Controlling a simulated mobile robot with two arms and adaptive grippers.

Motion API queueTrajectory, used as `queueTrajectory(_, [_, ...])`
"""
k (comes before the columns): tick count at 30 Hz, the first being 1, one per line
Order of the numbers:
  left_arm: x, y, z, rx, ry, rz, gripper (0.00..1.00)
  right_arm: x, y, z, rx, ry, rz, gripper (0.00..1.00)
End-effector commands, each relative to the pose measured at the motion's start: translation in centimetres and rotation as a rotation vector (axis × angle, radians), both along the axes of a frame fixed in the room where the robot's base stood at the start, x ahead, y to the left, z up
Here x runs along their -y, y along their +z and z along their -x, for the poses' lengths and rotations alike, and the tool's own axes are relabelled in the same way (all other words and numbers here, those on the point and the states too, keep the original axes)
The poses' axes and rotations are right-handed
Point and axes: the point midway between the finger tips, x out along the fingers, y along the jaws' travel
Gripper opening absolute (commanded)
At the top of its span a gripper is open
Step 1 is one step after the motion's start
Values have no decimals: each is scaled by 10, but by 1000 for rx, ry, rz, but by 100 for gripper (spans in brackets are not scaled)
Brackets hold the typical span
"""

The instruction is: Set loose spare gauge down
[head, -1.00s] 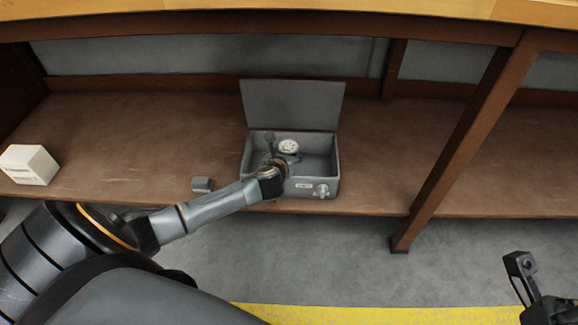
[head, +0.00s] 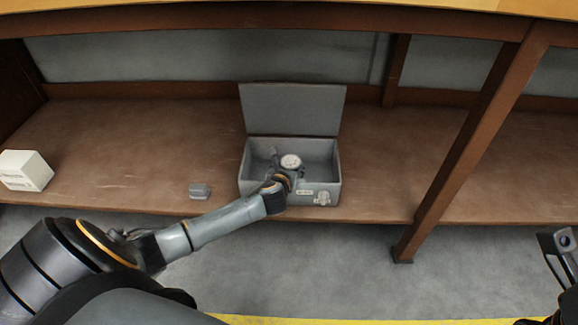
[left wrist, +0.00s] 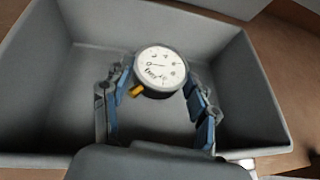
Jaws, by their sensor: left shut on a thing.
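The spare gauge (head: 290,161) has a round white dial and a dark rim. In the left wrist view the gauge (left wrist: 160,70) sits between the blue-padded fingers, with a small yellow part at its lower left. My left gripper (head: 284,168) is shut on it, inside the open grey box (head: 257,193). In the left wrist view the box walls (left wrist: 42,75) surround the gauge and the gripper. I cannot tell whether the gauge touches the box floor. My right gripper (head: 556,243) is partly cut off at the right edge, away from the shelf.
The box's lid (head: 292,108) stands up at its back. A small grey block (head: 200,191) lies left of the box. A white box (head: 25,170) stands at the shelf's left end. A wooden post (head: 470,140) rises to the right. The shelf (head: 130,140) is otherwise clear.

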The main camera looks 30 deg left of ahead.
Motion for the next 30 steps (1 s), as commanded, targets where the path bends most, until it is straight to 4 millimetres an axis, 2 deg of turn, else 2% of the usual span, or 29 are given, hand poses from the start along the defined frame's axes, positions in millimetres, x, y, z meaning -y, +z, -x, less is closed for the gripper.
queueTrajectory(8, [0,-6,-1,1,0,0,20,0,0,0,2,0,1,21])
queueTrajectory(9, [0,-7,0,-1,0,1,61,0,1,0,3,0,1,21])
queueTrajectory(12, [0,-7,0,-1,0,0,81,0,1,0,6,0,1,21])
queueTrajectory(22, [1,-6,1,-2,-2,2,81,0,2,1,7,0,1,21])
queueTrajectory(26, [1,5,0,0,-3,1,81,0,4,1,7,1,0,21])
queueTrajectory(27, [3,9,4,-3,-4,1,81,0,7,1,7,0,-1,21])
queueTrajectory(30, [9,19,20,-5,-4,-1,81,1,-2,-3,-52,1,-5,21])
